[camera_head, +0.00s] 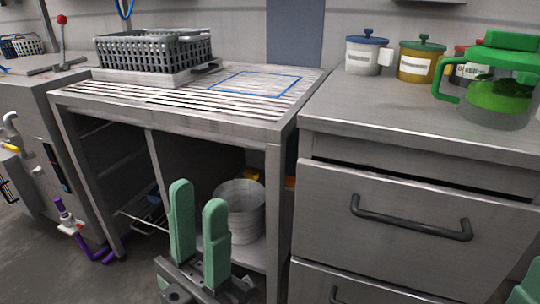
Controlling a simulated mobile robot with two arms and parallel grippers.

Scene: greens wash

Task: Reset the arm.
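My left gripper (198,193) is at the lower middle of the head view, with its two green fingers pointing up. A gap shows between the fingers, and nothing is held between them. It is in front of the open shelf space under the slatted steel table (190,115). Part of my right gripper (526,286) shows as a green piece at the bottom right edge. The rest of it is out of the picture, so its opening cannot be seen.
A grey metal pot (239,212) stands in the shelf space behind my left gripper. A dark basket (155,51) sits on the slatted table, left of a blue outlined rectangle. The drawer counter (400,115) carries lidded jars (420,62) and a green-lidded pitcher (497,100).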

